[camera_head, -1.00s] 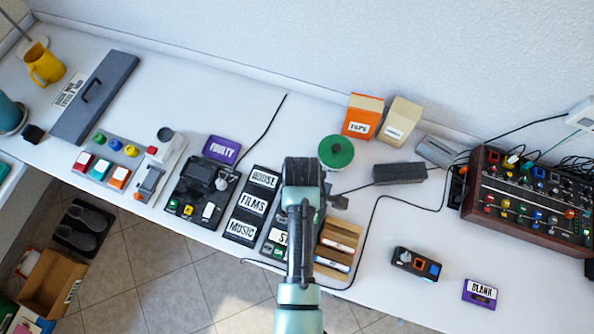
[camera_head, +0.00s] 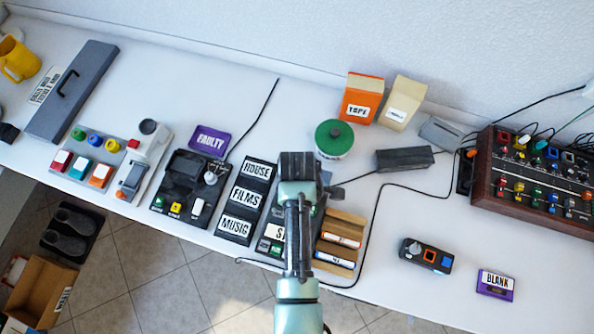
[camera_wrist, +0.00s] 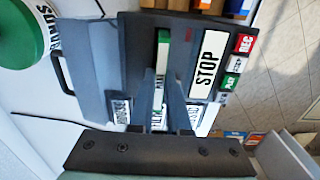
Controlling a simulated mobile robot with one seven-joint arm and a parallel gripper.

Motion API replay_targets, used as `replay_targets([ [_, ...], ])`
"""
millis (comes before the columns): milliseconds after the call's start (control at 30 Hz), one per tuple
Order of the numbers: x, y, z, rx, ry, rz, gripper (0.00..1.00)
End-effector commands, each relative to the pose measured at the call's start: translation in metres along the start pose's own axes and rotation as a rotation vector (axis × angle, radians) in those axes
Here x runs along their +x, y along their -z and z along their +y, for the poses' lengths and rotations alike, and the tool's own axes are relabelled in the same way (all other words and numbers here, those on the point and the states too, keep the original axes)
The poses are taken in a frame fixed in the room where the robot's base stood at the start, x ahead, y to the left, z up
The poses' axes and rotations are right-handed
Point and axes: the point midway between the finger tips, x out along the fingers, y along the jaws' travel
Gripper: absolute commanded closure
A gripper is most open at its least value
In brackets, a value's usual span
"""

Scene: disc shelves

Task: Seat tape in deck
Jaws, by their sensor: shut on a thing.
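The dark deck (camera_head: 272,246) is partly hidden under my arm in the head view. In the wrist view the deck (camera_wrist: 141,40) shows a large white STOP plate and small red, white and green keys. My gripper (camera_wrist: 166,85) is over the deck, its two fingers shut on a narrow tape (camera_wrist: 162,55) with a green and white edge. The tape appears at the deck's dark bay; I cannot tell how deep it sits or whether it touches the bottom. In the head view my fingertips and the tape are hidden by my own wrist.
Left of the deck stands a rack labelled HOUSE, FILMS, MUSIC (camera_head: 257,171). Right of it is a wooden tape tray (camera_head: 346,226). A green-topped tub (camera_head: 334,138) stands behind. A purple BLANK tape (camera_head: 496,284) and a small control box (camera_head: 426,256) lie right. A black cable crosses the table.

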Motion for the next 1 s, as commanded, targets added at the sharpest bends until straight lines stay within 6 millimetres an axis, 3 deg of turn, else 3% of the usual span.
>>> replay_targets([
  [33, 0.013, 0.000, 0.000, 0.000, 0.000, 0.000, 1.00],
  [167, 0.025, 0.000, 0.000, 0.000, 0.000, 0.000, 1.00],
  [600, 0.028, 0.000, 0.000, 0.000, 0.000, 0.000, 1.00],
  [633, 0.028, 0.000, 0.000, 0.000, 0.000, 0.000, 0.83],
  [800, 0.027, 0.000, 0.000, 0.000, 0.000, 0.000, 0.55],
  [1000, 0.027, 0.000, 0.000, 0.000, 0.000, 0.000, 0.55],
])
